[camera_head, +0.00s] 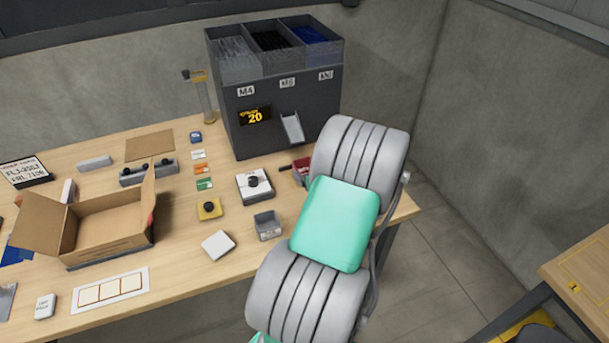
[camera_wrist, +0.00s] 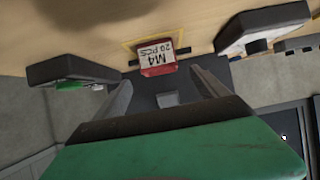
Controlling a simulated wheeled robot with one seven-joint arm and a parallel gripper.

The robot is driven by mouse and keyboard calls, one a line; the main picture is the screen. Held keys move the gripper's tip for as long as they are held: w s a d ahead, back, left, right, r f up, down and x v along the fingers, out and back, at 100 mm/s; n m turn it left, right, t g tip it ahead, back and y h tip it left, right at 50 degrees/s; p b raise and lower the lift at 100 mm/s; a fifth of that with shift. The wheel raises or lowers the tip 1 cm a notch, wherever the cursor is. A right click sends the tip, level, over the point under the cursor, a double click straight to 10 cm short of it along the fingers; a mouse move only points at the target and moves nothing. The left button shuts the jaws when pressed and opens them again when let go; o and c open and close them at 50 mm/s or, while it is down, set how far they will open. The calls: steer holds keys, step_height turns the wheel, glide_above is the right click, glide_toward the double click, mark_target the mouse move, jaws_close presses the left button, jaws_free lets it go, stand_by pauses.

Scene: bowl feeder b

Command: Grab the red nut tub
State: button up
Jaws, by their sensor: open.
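The red nut tub (camera_wrist: 155,60) stands on the wooden table in the wrist view, which shows the scene upside down. Its white label reads "M4 20 PCS". My gripper (camera_wrist: 161,80) is open, with one grey finger on each side of the picture's middle. The tub shows just beyond the fingertips, between their lines, and nothing is held. In the head view a small part of the red tub (camera_head: 300,172) shows at the feeder's foot. My arm hides the rest of it and my gripper there.
The dark feeder (camera_head: 285,105) with a chute (camera_head: 292,128) stands behind the tub. A white box with a black knob (camera_head: 254,185) is left of the tub in the head view. A small grey bin (camera_head: 268,226) stands nearer. An open carton (camera_head: 105,225) is far left.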

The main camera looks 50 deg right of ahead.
mark_target(301, 163)
steer(key=p+x, duration=0.2)
steer(key=x, duration=0.5)
steer(key=shift+w+d+f, duration=0.1)
steer(key=shift+w, duration=0.15)
steer(key=c, duration=1.4)
steer(key=shift+c, duration=0.2)
